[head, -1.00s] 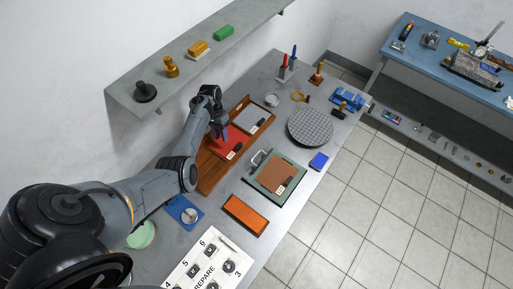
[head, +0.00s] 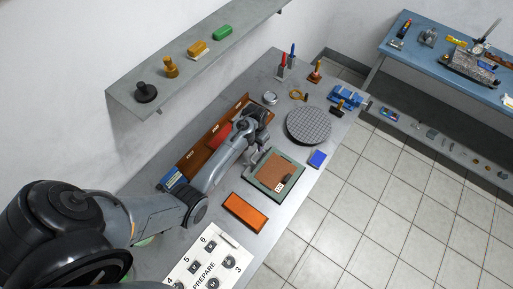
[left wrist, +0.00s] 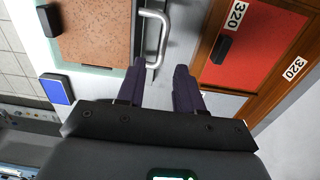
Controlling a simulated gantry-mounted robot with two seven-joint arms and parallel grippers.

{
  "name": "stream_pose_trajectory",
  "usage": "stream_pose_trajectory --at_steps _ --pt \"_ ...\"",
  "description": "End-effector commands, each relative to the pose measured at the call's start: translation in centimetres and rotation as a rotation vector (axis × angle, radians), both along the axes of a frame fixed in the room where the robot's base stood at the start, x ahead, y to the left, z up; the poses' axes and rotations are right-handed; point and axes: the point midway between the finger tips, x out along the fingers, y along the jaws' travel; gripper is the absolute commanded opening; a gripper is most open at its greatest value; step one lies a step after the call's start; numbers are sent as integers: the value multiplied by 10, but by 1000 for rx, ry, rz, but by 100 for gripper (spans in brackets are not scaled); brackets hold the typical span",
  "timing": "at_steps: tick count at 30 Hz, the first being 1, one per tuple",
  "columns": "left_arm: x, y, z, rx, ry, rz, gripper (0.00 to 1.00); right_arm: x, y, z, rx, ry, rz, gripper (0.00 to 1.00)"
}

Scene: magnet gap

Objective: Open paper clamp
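The paper clamp is a green-grey frame (head: 297,176) around a brown sheet (head: 274,174) with a small black block on it. Its metal bar handle (left wrist: 163,28) stands at the edge of the sheet in the left wrist view. My left gripper (left wrist: 160,68) is open, with two dark fingers apart. The near end of the handle lies in line with the gap between the fingertips; I cannot tell whether they touch it. In the head view the left gripper (head: 257,122) is over the bench beside the clamp, and my arm hides part of the handle side. My right gripper is not in view.
A wooden tray (head: 197,158) with a red sheet (left wrist: 245,52) marked 320 lies beside the clamp, partly hidden by my arm. A blue block (head: 317,159), an orange-brown block (head: 245,212) and a round grey disc (head: 309,125) are nearby. A shelf (head: 200,60) hangs on the wall.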

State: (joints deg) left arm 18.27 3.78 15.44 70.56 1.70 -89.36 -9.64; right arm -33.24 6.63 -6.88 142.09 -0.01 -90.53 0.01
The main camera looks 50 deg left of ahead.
Motion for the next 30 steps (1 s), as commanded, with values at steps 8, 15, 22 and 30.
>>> stream_pose_trajectory --at_steps 8,15,22,30 --pt "0 0 -33 0 0 1 36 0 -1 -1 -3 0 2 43" --pt "0 0 -41 0 -1 1 36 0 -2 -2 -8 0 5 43" --pt "0 0 -41 0 -1 0 33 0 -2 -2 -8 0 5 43" --pt "0 0 -41 0 -1 1 0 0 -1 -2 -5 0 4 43"
